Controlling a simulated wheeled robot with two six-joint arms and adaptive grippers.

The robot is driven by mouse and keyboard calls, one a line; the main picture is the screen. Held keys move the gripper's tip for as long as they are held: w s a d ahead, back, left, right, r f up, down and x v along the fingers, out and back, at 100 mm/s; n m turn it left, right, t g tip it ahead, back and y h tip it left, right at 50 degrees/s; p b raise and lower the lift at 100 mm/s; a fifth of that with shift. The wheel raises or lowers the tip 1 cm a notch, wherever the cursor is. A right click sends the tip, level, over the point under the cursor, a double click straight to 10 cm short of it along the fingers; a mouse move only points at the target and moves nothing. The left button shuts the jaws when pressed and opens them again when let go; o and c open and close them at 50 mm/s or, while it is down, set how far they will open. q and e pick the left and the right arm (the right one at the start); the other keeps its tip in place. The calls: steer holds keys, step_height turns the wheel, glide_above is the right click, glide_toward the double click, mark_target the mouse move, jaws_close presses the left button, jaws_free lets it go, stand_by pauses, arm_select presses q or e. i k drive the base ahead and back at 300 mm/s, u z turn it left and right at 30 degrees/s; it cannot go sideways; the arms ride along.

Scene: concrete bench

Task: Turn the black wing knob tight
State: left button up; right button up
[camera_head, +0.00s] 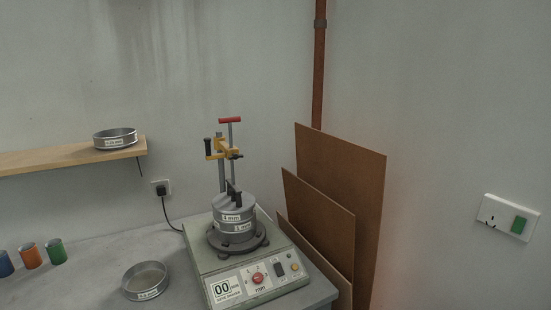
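A sieve shaker (252,275) with a pale green-grey base stands on the bench. A stack of grey metal sieves (235,226) with "mm" labels sits on its round dark plate. A black wing-shaped knob (234,191) stands on top of the stack, seemingly the wing knob; how tight it is cannot be told. A vertical rod behind the stack carries a yellow clamp (227,146) with smaller black parts and a red T-handle (230,120) above. Neither of my grippers is in view.
A loose sieve (146,282) lies on the bench left of the shaker. Blue, orange and green cups (32,256) stand at far left. Another sieve (115,138) sits on a wooden shelf (50,157). Brown boards (345,185) lean close on the right. A black cord runs to a wall socket (161,188).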

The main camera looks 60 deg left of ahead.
mark_target(235, 156)
steer(key=u, duration=0.4)
steer(key=i, duration=0.8)
steer(key=u, duration=0.75)
